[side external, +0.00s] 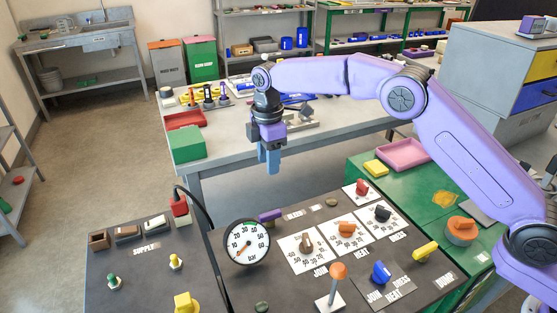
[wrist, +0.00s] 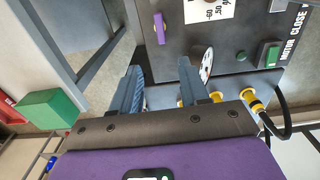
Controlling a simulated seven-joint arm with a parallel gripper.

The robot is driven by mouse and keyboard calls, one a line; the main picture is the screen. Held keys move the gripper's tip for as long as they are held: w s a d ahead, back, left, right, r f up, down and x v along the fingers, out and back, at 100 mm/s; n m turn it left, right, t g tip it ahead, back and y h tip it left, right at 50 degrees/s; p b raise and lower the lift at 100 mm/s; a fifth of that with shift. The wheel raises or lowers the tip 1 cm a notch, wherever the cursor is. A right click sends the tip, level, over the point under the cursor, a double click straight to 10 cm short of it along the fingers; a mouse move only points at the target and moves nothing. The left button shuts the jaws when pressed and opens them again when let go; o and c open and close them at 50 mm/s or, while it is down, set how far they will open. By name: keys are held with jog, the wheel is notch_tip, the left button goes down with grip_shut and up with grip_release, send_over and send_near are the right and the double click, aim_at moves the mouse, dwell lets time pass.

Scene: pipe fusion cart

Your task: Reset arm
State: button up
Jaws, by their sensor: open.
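My gripper (side external: 269,160) hangs pointing down from my purple arm, in the air in front of the grey table's near edge and behind the dark control panel (side external: 250,283). Its blue fingers look empty. In the wrist view my gripper (wrist: 160,72) shows two blue fingers set apart, with nothing between them. The control panel (wrist: 236,48) lies beyond the fingertips there. I cannot see the fingers touching anything.
The panel carries a round gauge (side external: 247,243), an orange-topped lever (side external: 337,272), a purple handle (side external: 270,215) and several knobs. A green box (side external: 187,144) and red tray (side external: 186,119) sit on the grey table. A pink tray (side external: 404,154) lies on the green cabinet.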

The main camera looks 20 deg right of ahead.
jog(key=s+d+r+m, duration=0.1)
jog(key=s+d+r, duration=0.2)
jog(key=s, duration=0.7)
jog(key=s+d+r+m, duration=0.2)
jog(key=s+d+r, duration=0.2)
jog(key=s, duration=0.6)
jog(key=s+d+f+m, duration=0.1)
jog(key=s+d, duration=0.7)
jog(key=s, duration=0.3)
jog(key=s+d+f+m, duration=0.1)
jog(key=s+d+f, duration=0.1)
jog(key=s+d, duration=0.6)
jog(key=s, duration=0.3)
jog(key=shift+d+f+m, duration=0.2)
jog(key=shift+d+m, duration=0.1)
jog(key=shift+d, duration=0.1)
